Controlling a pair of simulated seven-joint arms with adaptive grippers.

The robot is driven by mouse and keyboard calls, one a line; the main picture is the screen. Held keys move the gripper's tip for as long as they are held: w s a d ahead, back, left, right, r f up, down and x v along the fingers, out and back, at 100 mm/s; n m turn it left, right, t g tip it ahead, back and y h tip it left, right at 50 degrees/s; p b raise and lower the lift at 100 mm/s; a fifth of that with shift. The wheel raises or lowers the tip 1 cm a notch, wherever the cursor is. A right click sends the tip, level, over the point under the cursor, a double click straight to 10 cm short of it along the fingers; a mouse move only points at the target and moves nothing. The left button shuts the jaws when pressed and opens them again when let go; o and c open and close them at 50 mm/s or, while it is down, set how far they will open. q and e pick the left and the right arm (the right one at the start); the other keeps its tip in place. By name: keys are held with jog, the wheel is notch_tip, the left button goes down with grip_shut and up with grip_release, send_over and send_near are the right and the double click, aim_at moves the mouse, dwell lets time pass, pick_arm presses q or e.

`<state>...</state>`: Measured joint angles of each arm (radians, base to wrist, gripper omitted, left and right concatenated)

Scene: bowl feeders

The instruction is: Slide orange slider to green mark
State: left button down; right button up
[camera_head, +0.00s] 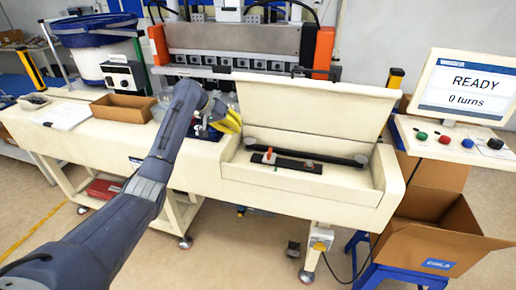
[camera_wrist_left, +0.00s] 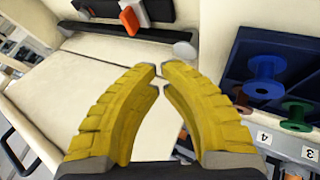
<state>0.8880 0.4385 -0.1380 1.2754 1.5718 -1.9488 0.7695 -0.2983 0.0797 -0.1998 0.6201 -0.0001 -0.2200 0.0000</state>
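The orange slider (camera_head: 268,155) stands upright on a dark strip inside the open cream box; it also shows at the top of the left wrist view (camera_wrist_left: 129,19). A small green mark (camera_head: 276,168) seems to lie at the strip's front edge, just right of the slider. My left gripper (camera_head: 232,119) has yellow fingers and is above and left of the slider, apart from it. In the left wrist view its fingertips (camera_wrist_left: 160,76) are nearly together with nothing between them. My right gripper is not in view.
A pale round knob (camera_head: 309,163) sits on the strip's right part. A long black bar (camera_head: 305,155) runs behind it. The raised lid (camera_head: 305,103) stands at the back. Blue and green spools (camera_wrist_left: 264,76) in a dark rack are close to the gripper's right in the wrist view.

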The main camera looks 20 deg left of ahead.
aim_at(270, 155)
pick_arm(q)
jog(key=shift+m+g, duration=0.4)
jog(key=x, duration=0.3)
jog(key=s+d+x, duration=0.1)
jog(key=x, duration=0.7)
jog(key=shift+s+d+f, duration=0.1)
jog(key=shift+s+d, duration=0.1)
jog(key=shift+d, duration=0.05)
jog(key=d, duration=0.2)
jog(key=shift+w+d+f, duration=0.1)
jog(key=shift+d+f, duration=0.05)
jog(key=shift+d, duration=0.9)
